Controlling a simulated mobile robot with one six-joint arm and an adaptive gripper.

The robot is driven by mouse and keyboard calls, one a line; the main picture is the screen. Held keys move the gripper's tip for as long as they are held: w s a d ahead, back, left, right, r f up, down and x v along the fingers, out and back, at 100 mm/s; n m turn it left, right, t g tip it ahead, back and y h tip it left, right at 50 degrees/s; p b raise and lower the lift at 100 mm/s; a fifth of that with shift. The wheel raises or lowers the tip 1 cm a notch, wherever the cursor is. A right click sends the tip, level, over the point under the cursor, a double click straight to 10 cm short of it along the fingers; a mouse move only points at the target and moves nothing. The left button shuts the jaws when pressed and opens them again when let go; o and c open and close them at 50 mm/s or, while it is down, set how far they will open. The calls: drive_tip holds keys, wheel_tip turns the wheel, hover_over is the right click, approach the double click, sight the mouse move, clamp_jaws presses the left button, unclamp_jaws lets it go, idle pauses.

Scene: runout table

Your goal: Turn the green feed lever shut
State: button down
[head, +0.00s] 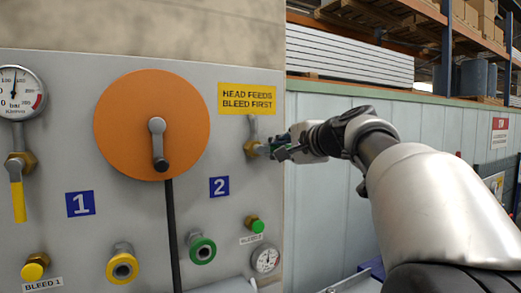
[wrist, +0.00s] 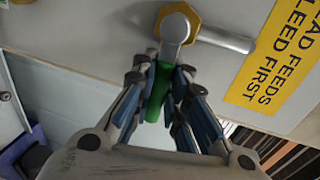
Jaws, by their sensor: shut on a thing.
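The green feed lever (wrist: 157,95) is between the fingers of my gripper (wrist: 160,73), which is shut on it. In the wrist view its grey metal hub arm joins a brass nut (wrist: 181,18) on the panel. The lever points away from the valve, about square to the grey pipe (wrist: 225,40). In the head view the brass valve (head: 252,148) is below the yellow sign, with the pipe rising from it. My gripper (head: 284,148) reaches in from the right there and hides most of the lever, which points roughly sideways to the right.
The grey panel (head: 75,130) carries an orange disc (head: 120,115) with a grey handle, a yellow lever (head: 18,200) hanging down, and a pressure gauge (head: 20,92). A yellow sign (head: 247,99) is just above the valve. A green bleed knob (head: 257,225) and a small gauge (head: 265,259) are below.

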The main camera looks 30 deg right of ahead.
drive_tip(key=c, duration=1.6)
unclamp_jaws()
drive_tip(key=shift+s, duration=0.15)
drive_tip(key=s, duration=0.4)
drive_tip(key=s+r, duration=0.1)
drive_tip(key=s, duration=0.2)
drive_tip(key=s+r, duration=0.1)
drive_tip(key=s, duration=0.3)
drive_tip(key=shift+s+d+r, duration=0.15)
drive_tip(key=shift+s+r, duration=0.05)
drive_tip(key=shift+s, duration=0.1)
